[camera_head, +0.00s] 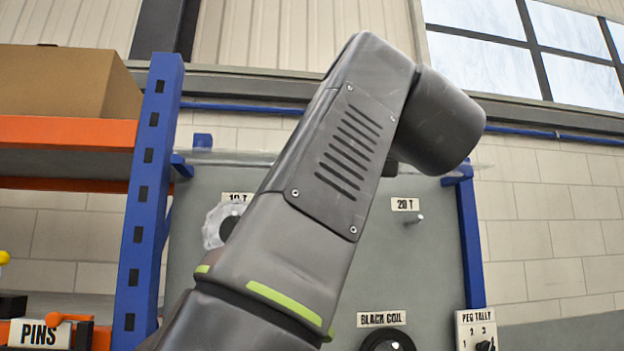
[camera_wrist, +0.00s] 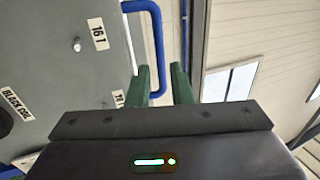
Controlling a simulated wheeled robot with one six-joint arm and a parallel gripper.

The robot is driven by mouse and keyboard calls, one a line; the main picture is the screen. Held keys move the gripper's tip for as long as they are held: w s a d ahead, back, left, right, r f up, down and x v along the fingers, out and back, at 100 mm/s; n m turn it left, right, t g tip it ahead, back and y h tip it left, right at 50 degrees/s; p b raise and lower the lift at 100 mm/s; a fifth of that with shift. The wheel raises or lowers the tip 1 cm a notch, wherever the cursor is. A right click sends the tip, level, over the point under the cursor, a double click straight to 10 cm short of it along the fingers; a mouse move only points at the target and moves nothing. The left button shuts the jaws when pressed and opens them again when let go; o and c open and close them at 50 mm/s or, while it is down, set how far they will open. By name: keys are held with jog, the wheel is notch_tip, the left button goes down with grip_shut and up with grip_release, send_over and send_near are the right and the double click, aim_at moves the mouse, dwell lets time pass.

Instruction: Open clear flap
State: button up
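A thin, see-through strip, which looks like the clear flap (camera_head: 235,157), runs along the top of the grey board (camera_head: 440,235) in the head view. Its full extent is hard to make out. In the wrist view a blue bent bar (camera_wrist: 158,45), shaped like a handle, stands out beside the board. My gripper (camera_wrist: 160,76) shows there with its two green fingers apart. The lower end of the blue bar appears in the gap between them, and I see no finger closed on it. Contact cannot be told. My arm hides the gripper in the head view.
The board bears a clear round part (camera_head: 214,226), a peg (camera_head: 420,217) under the 20 T label and a black coil (camera_head: 388,341). A blue-and-orange shelf with a cardboard box (camera_head: 60,82) stands left. A PEG TALLY plate (camera_head: 477,329) is at right.

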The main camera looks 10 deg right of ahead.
jog(key=shift+b+v, duration=1.3)
jog(key=shift+v, duration=1.5)
